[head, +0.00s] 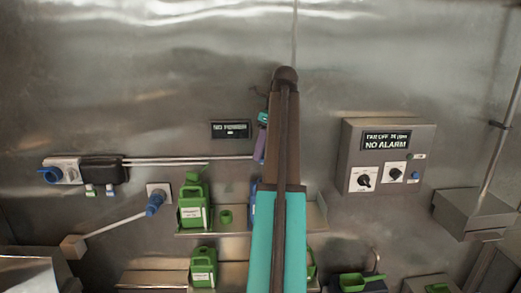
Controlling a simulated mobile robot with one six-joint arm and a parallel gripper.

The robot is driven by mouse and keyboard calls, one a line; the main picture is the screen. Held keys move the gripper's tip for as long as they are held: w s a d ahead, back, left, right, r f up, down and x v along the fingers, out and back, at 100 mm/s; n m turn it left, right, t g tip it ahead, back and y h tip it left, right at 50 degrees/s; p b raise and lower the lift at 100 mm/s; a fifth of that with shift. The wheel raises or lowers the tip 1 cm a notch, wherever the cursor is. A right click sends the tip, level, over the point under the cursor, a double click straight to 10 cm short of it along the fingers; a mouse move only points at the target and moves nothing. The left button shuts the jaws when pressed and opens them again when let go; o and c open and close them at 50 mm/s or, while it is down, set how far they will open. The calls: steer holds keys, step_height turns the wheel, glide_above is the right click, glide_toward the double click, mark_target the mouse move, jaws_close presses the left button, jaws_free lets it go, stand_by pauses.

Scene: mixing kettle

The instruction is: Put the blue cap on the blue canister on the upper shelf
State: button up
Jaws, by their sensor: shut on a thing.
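My arm reaches up the middle of the head view. Part of my wrist and gripper (260,143) shows as a purple and teal strip just left of the arm, above the upper shelf (318,214). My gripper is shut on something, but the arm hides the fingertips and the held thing. A narrow blue strip (253,189) on the upper shelf beside the arm seems to be the blue canister's edge. Most of it, including its top, is hidden. I cannot make out the blue cap.
A green canister (194,209) and a small green cap (226,217) are on the upper shelf, left of the arm. Another green canister (203,266) stands below. A control box (386,160) juts out at right. A blue-handled valve (155,203) is at left.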

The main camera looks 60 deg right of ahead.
steer(key=shift+s+f, duration=0.15)
steer(key=shift+f, duration=2.6)
steer(key=shift+f, duration=1.25)
steer(key=o, duration=1.5)
steer(key=shift+r, duration=0.1)
steer(key=shift+v, duration=3.35)
